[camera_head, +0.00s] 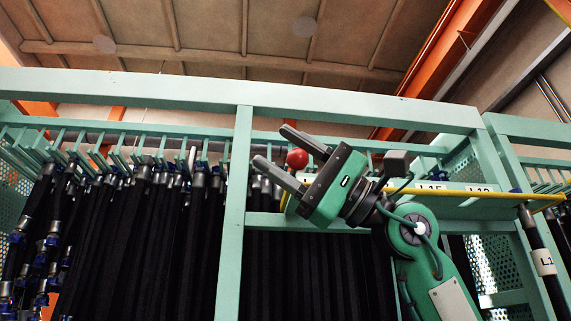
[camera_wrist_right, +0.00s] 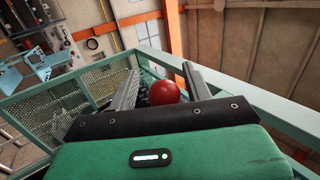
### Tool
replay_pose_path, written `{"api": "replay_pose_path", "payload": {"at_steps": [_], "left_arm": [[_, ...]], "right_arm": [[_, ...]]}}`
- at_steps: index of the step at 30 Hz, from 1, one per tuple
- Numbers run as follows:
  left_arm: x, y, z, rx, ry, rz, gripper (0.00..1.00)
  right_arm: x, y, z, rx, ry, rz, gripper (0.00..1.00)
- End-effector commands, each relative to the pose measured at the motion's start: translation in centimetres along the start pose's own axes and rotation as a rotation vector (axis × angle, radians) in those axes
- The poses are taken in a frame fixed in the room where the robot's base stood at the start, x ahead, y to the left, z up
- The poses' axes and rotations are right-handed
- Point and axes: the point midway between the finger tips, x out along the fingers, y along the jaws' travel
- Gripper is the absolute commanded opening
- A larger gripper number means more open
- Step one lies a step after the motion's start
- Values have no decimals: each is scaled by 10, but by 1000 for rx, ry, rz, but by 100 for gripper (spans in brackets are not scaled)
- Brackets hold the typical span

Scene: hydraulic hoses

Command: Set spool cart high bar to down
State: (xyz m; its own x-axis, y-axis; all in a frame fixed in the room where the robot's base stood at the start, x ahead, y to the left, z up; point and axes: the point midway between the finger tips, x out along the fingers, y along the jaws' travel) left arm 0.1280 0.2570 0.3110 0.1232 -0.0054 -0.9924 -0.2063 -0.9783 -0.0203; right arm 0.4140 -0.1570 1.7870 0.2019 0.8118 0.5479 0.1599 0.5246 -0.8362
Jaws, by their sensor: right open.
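A red ball knob (camera_head: 297,158) shows at the upper middle of the green rack frame in the head view. My right gripper (camera_head: 272,145) is open, its two grey fingers pointing up and left, with the knob between them in the picture. The knob's lever is hidden. A thin yellow bar (camera_head: 470,194) runs right from behind my gripper. My left gripper is out of view.
Black hoses (camera_head: 140,240) hang in rows from the rack's hooks. A green top beam (camera_head: 330,103) and an upright post (camera_head: 236,200) stand close around my right gripper. A labelled hose (camera_head: 542,262) hangs at the right. Perforated green panels (camera_wrist_right: 60,115) are at left in the wrist view.

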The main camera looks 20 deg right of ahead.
Motion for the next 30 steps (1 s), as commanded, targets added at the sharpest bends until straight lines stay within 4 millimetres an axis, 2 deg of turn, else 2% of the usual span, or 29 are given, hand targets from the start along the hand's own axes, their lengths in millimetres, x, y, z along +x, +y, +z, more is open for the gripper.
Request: {"api": "replay_pose_path", "payload": {"at_steps": [5,8,15,21,25,30], "left_arm": [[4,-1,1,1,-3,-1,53],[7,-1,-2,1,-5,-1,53],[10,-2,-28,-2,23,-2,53],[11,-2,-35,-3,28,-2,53],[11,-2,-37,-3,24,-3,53],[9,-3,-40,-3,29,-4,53]], "right_arm": [[-10,0,-1,-1,2,-3,50],[-27,2,-1,-1,2,-2,50],[-79,3,-1,1,3,-2,50],[-110,2,-1,1,1,0,50],[-119,1,0,-1,1,1,50],[-120,1,0,0,0,1,50]]}}
